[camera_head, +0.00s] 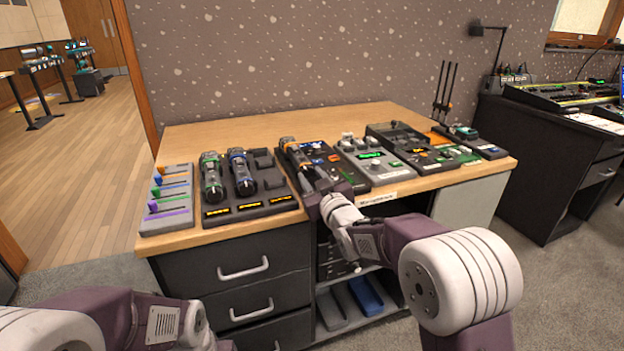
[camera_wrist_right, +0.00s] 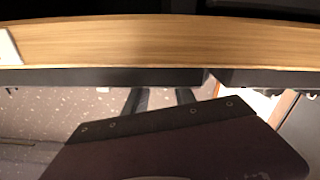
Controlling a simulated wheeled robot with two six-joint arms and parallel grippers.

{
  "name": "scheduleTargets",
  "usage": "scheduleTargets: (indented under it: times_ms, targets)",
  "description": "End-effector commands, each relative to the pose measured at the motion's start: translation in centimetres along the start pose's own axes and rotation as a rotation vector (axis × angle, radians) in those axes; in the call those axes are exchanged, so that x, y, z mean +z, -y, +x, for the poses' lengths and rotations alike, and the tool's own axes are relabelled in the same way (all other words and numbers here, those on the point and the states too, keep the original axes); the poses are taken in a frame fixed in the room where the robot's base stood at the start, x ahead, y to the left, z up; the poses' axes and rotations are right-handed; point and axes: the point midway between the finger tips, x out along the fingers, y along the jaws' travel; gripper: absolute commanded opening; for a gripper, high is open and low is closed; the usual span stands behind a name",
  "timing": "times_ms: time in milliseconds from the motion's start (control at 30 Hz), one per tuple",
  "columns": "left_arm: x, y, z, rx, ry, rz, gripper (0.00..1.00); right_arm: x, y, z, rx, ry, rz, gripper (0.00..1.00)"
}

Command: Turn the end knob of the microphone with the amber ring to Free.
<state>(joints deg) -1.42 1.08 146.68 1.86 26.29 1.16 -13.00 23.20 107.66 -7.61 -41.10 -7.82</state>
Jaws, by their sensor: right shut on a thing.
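The microphone with the amber ring (camera_head: 289,143) lies on a dark panel in the middle of the desk in the head view, its near end toward me. My right gripper (camera_head: 307,184) reaches in from the front and is shut on that near end. The gripper hides the end knob, so its marks and setting cannot be read. A microphone with a green ring (camera_head: 211,178) and one with a blue ring (camera_head: 241,172) lie in a dark dock to the left. The right wrist view shows the desk edge (camera_wrist_right: 150,42) but no microphone. My left arm shows at lower left; its gripper is out of view.
A grey fader panel (camera_head: 168,215) with coloured sliders stands at the desk's left end. Grey and dark control boxes (camera_head: 374,166) stand close on the right of the gripper. The wooden desk top (camera_head: 225,131) is clear at the back. Drawers (camera_head: 240,270) are below.

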Motion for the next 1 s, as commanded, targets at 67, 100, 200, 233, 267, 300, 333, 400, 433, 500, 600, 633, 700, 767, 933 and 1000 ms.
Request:
scheduleTargets:
  times_ms: [67, 100, 200, 233, 267, 300, 333, 400, 433, 500, 600, 633, 700, 767, 933, 1000]
  targets:
    - [0.0, 0.0, 0.0, 0.000, 0.000, 0.000, 0.00, 0.0, 0.0, 0.0, 0.000, 0.000, 0.001, 0.42]
    - [0.0, 0.0, 0.0, 0.000, 0.000, 0.000, 0.00, 0.0, 0.0, 0.0, 0.000, 0.000, 0.001, 0.42]
    - [0.0, 0.0, 0.0, 0.000, 0.000, 0.000, 0.00, 0.0, 0.0, 0.0, 0.000, 0.000, 0.002, 0.42]
    - [0.0, 0.0, 0.0, 0.000, 0.000, 0.000, 0.00, 0.0, 0.0, 0.0, 0.000, 0.000, 0.002, 0.42]
    - [0.0, 0.0, 0.0, 0.000, 0.000, 0.000, 0.00, 0.0, 0.0, 0.0, 0.000, 0.000, 0.002, 0.42]
    - [0.0, 0.0, 0.0, 0.000, 0.000, 0.000, 0.00, 0.0, 0.0, 0.0, 0.000, 0.000, 0.002, 0.42]
    - [0.0, 0.0, 0.0, 0.000, 0.000, 0.000, 0.00, 0.0, 0.0, 0.0, 0.000, 0.000, 0.002, 0.42]
    - [0.0, 0.0, -0.1, 0.000, 0.000, 0.000, 0.00, -0.1, 0.0, -0.2, 0.000, -0.001, 0.002, 0.42]
    - [0.0, 0.0, -0.2, 0.000, 0.000, 0.000, 0.00, -0.1, 0.0, -0.5, 0.000, -0.001, 0.002, 0.42]
    - [-0.1, 0.0, -0.5, 0.000, 0.000, 0.000, 0.00, -0.2, -0.1, -1.2, 0.000, 0.001, 0.002, 0.42]
    - [-0.1, 0.0, -0.9, 0.000, 0.000, 0.000, 0.00, -0.2, -0.1, -2.9, 0.001, 0.001, 0.002, 0.42]
    - [-0.1, 0.0, -1.1, 0.000, 0.000, 0.000, 0.00, -0.2, -0.1, -3.5, 0.001, 0.001, 0.002, 0.42]
    - [-0.1, 0.0, -1.4, 0.000, 0.000, 0.000, 0.00, -0.2, -0.1, -4.7, 0.001, 0.002, 0.003, 0.42]
    - [-0.2, 0.0, -1.6, 0.000, 0.000, 0.000, 0.00, -0.2, -0.1, -5.8, 0.001, 0.001, 0.003, 0.42]
    - [-0.2, 0.0, -2.0, 0.000, 0.000, 0.000, 0.00, -0.1, -0.1, -8.1, 0.000, 0.000, 0.002, 0.42]
    - [-0.2, 0.0, -2.1, 0.000, 0.000, 0.000, 0.00, -0.1, 0.0, -8.6, 0.000, 0.001, 0.002, 0.42]
